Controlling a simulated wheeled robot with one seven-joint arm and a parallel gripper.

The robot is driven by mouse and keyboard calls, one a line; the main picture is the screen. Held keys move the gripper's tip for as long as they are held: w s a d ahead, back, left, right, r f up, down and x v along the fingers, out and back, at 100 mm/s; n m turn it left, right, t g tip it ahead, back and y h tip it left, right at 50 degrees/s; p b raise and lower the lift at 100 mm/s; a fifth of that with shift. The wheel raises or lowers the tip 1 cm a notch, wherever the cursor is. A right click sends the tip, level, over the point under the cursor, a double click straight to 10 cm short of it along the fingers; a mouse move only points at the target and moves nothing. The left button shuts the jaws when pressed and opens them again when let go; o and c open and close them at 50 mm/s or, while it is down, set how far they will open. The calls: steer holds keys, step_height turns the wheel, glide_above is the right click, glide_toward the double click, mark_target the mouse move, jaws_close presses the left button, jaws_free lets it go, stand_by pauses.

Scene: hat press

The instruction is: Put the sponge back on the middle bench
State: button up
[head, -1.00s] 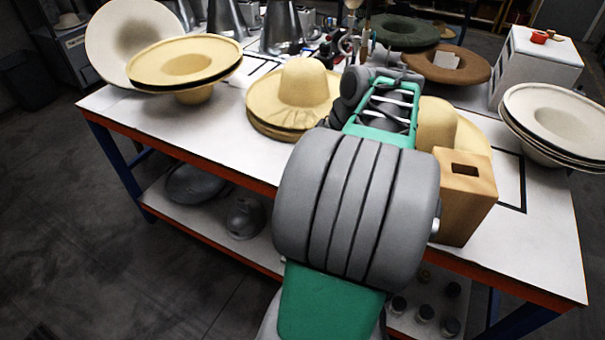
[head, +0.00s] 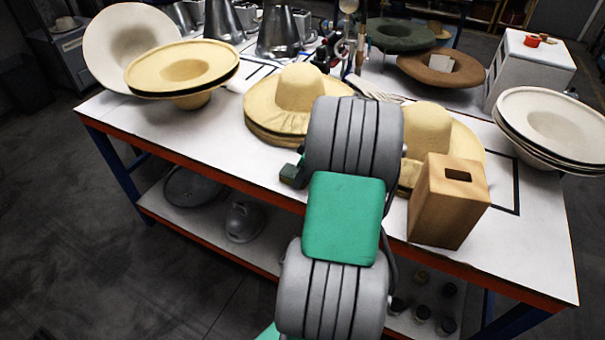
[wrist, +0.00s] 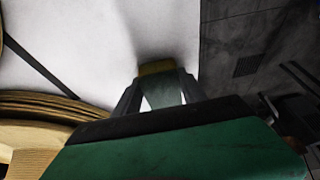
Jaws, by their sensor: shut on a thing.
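The sponge (wrist: 158,68), yellow-brown with a green layer, is between the two dark fingers of my gripper (wrist: 160,80) in the wrist view. My gripper is shut on it. In the head view the sponge (head: 291,174) shows as a small dark green block left of my arm, near the front edge of the middle bench (head: 225,165). My arm hides most of the gripper there. The white bench top lies below the sponge, with a soft shadow around it; I cannot tell whether the sponge touches it.
Straw-coloured hats (head: 297,100) stand just behind the sponge. A tan box with a slot (head: 448,205) stands right of my arm at the front edge. Pale hats (head: 550,130) stack at the right. The bench front left of the sponge is clear.

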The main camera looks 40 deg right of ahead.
steer(key=o, duration=1.2)
steer(key=shift+f, duration=0.15)
steer(key=shift+r, duration=0.35)
steer(key=v, duration=1.2)
steer(key=w+a+r+m, duration=0.1)
steer(key=w+a, duration=0.1)
steer(key=a, duration=0.7)
steer(key=w+a+r, duration=0.1)
steer(key=w+a, duration=0.1)
steer(key=a, duration=0.7)
steer(key=s+a+f+m, duration=0.1)
steer(key=s+a, duration=0.1)
steer(key=a, duration=0.3)
steer(key=s+a+f+m+h, duration=0.1)
steer(key=s+a, duration=0.2)
steer(key=a, duration=0.2)
steer(key=s+a+f, duration=0.1)
steer(key=s+a, duration=0.2)
steer(key=a, duration=0.2)
steer(key=shift+s+a+f+m+g+h, duration=0.2)
steer(key=shift+a+m+g+h, duration=0.1)
steer(key=shift+m, duration=0.1)
